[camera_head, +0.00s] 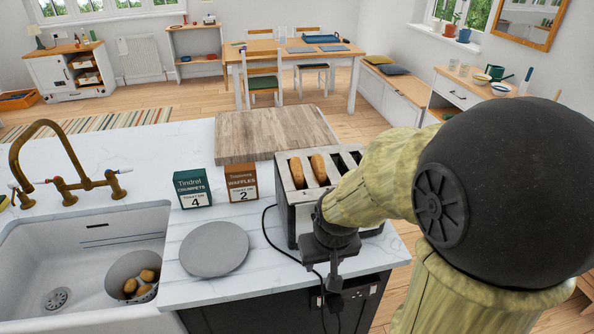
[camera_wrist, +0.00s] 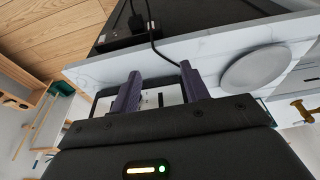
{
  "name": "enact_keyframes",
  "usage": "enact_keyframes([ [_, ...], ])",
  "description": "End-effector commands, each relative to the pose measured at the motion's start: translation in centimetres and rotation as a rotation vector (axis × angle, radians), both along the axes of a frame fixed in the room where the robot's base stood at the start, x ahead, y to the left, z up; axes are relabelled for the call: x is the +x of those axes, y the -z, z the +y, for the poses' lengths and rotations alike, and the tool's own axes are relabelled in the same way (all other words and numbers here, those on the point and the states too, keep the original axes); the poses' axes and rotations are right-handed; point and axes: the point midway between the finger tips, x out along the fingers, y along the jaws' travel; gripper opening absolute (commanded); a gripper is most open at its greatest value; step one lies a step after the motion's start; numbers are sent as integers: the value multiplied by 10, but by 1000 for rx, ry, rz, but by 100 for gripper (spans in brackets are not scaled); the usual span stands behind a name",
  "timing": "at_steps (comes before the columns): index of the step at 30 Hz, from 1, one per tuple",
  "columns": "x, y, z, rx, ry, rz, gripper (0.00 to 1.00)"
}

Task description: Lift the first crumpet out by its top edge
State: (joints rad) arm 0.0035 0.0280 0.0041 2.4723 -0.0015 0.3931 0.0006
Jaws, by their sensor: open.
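The metal toaster (camera_head: 285,207) stands on the white counter. Two golden-brown slices stand upright in its left slots: a left one (camera_head: 297,173) and a right one (camera_head: 319,168), their top edges showing above the slots. The right slots look dark, partly hidden by my arm. My gripper (camera_head: 334,284) is in front of the toaster, near the counter's front edge, apart from both slices. In the wrist view its two fingers (camera_wrist: 162,88) are spread, with no slice between them.
A grey plate (camera_head: 214,249) lies left of the toaster. A wooden board (camera_head: 272,130) lies behind the toaster. A black cord (camera_head: 268,235) runs over the counter edge. A bowl (camera_head: 122,270) with brown pieces sits in the sink.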

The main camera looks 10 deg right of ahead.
Motion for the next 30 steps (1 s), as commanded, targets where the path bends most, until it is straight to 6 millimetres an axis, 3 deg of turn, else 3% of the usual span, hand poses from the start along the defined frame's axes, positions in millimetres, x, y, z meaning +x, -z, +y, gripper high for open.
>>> enact_keyframes([
  [1,17,-22,0,0,0,-13,45],
  [9,120,-127,0,0,-1,-78,45],
  [15,183,-201,-1,0,1,-123,45],
  [20,205,-227,-1,1,2,-141,45],
  [30,208,-228,-1,1,2,-144,45],
])
